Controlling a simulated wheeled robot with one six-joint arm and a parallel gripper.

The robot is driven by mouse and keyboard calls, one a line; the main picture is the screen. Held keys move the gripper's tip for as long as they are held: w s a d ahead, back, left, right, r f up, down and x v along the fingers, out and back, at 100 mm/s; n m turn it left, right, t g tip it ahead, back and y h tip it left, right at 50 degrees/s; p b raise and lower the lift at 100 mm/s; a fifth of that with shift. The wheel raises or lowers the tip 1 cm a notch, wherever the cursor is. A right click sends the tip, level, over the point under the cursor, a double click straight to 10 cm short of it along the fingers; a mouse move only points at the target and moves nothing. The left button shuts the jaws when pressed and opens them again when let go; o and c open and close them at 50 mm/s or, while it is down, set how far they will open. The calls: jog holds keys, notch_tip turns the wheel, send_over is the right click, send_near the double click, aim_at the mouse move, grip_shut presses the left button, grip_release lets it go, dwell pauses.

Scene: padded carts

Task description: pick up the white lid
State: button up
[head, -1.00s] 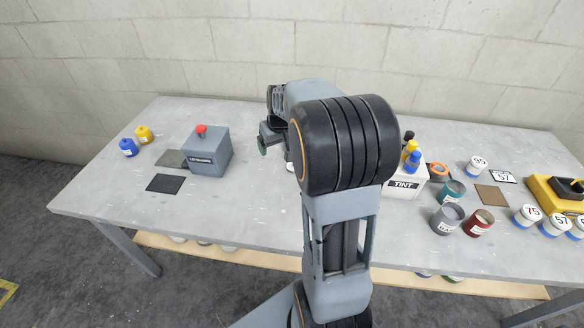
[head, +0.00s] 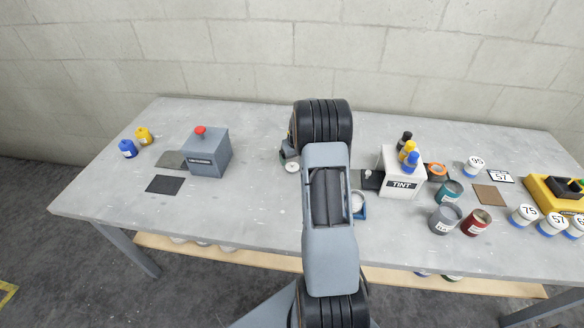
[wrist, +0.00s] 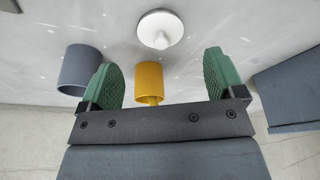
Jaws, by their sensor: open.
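The white lid (wrist: 160,29), a round disc with a raised knob, lies flat on the grey table. In the wrist view it is at the top middle, beyond the fingertips and roughly centred between them. In the head view the lid (head: 291,167) shows just left of my arm. My gripper (wrist: 160,66) has green pads spread wide, with nothing held. It is apart from the lid. In the head view the gripper is mostly hidden behind my arm, with a small part showing just above the lid.
In the wrist view a yellow cylinder (wrist: 149,80) stands between the fingers' lines and a grey cup (wrist: 76,68) beside the left finger. In the head view, a grey box with a red button (head: 209,155) stands left, a white TINT box (head: 402,187) right. Table between lid and grey box is clear.

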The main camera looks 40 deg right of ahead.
aim_at(292, 163)
jog(key=shift+p+x, duration=0.75)
jog(key=shift+x, duration=1.95)
jog(key=shift+a, duration=0.1)
jog(key=shift+c, duration=0.3)
jog(key=c, duration=0.9)
jog(key=shift+c, duration=0.2)
jog(key=shift+r, duration=0.15)
